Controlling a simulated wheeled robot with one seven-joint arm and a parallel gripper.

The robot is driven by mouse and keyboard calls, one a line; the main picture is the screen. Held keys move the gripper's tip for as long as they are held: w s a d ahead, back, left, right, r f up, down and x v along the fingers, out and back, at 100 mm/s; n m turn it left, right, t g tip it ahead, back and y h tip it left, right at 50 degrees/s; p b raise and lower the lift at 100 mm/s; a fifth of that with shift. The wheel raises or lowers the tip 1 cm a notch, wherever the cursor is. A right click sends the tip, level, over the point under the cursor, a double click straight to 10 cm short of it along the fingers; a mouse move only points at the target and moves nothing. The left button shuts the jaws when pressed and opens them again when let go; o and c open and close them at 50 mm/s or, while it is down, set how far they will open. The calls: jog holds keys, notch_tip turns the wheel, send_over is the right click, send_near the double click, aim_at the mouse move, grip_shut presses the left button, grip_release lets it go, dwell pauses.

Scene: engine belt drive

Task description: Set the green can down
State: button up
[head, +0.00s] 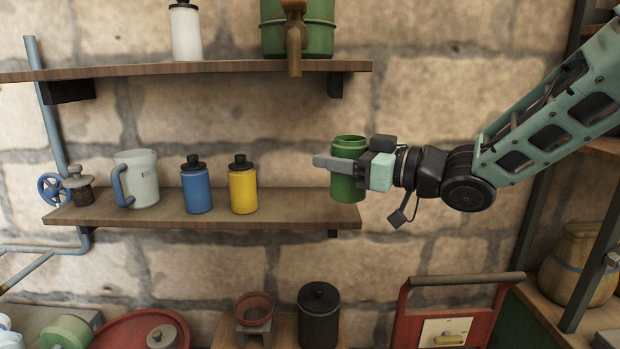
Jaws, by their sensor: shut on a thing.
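The green can (347,187) is upright at the right end of the lower wooden shelf (285,213). It is dark green with an open rim at the top. My gripper (333,164) reaches in from the right and is shut on the can, with a grey finger across its front. The can's base is close to the shelf's right end; I cannot tell whether it touches the board. Part of the can's middle is hidden by the finger.
A yellow bottle (243,189), a blue bottle (196,190) and a pale jug (141,180) stand on the lower shelf. The upper shelf (190,70) holds a white bottle (185,33) and a green drum with a tap (330,30). Shelf space between the yellow bottle and the can is clear.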

jog(key=shift+d+f, duration=0.2)
jog(key=shift+f, duration=0.05)
jog(key=w+d+f+m+t+h+b, duration=0.1)
jog(key=w+d+f+m+t+h, duration=0.15)
jog(key=d+f, duration=0.55)
jog(key=w+d+f+m+t+h+b, duration=0.1)
jog(key=w+d+f+m+t, duration=0.3)
jog(key=f, duration=0.9)
jog(key=s+d+f+m+t+h+b, duration=0.1)
jog(key=s+d+f+m+h, duration=0.1)
jog(key=d+f+h, duration=0.4)
jog(key=s+d+f+m+t+h+b, duration=0.1)
jog(key=s+d+f+m+h, duration=0.2)
jog(key=d+f, duration=0.6)
notch_tip(320, 180, down, 7)
jog(key=s+h, duration=0.2)
jog(key=h, duration=0.1)
jog(key=shift+s+d+f, duration=0.15)
jog(key=shift+m+t, duration=0.25)
jog(key=s+f, duration=0.1)
jog(key=s, duration=0.1)
jog(key=s+f, duration=0.1)
jog(key=s, duration=0.2)
jog(key=s+f, duration=0.1)
jog(key=s, duration=0.2)
jog(key=shift+s+d+f, duration=0.1)
jog(key=shift+d+f, duration=0.05)
jog(key=shift+f, duration=0.05)
jog(key=shift+s, duration=0.45)
